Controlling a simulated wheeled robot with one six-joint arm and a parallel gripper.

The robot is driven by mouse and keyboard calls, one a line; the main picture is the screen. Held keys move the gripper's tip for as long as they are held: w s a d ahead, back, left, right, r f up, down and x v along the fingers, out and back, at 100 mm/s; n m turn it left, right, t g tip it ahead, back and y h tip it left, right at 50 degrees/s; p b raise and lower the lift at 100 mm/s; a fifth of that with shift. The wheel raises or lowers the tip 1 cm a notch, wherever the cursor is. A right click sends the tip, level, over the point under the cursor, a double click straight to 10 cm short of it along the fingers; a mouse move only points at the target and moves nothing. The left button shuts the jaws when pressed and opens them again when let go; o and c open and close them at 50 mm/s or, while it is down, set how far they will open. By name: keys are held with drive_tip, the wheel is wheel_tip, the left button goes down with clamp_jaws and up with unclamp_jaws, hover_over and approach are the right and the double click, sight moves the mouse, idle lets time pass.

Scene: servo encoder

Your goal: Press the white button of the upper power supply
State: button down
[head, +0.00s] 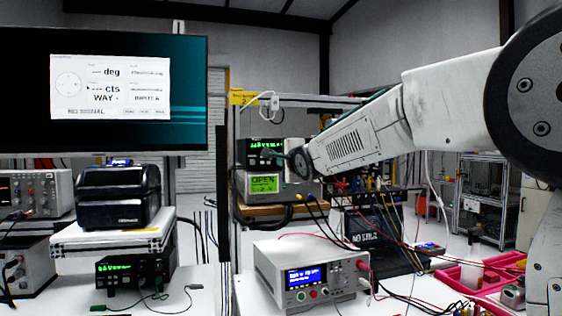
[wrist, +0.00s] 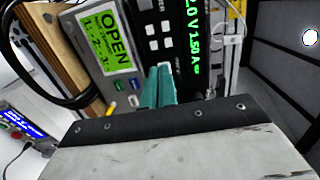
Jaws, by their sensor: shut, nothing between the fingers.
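The upper power supply (head: 262,146) is a black unit with green digits, stacked on a grey unit with a green OPEN screen (head: 263,184). In the wrist view the scene is turned sideways: the supply's green digits (wrist: 192,40) run up the picture, right of the OPEN screen (wrist: 108,42). My gripper (wrist: 163,72) has teal fingers, shut and empty, pointing at the panels. A small white patch shows right at the fingertips; I cannot tell whether they touch it. Several white square buttons (wrist: 152,44) lie just beyond. In the head view my gripper (head: 272,153) is at the supply's front.
Cables hang below the stack, and a wooden shelf (head: 270,210) supports it. Another white bench supply (head: 310,275) with a blue display stands in front, lower down. A monitor (head: 190,90) and a black printer (head: 118,196) are at left. Pink trays (head: 455,275) lie at right.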

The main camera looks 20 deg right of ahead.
drive_tip(key=s, duration=0.7)
drive_tip(key=shift+s, duration=0.25)
idle(0.5)
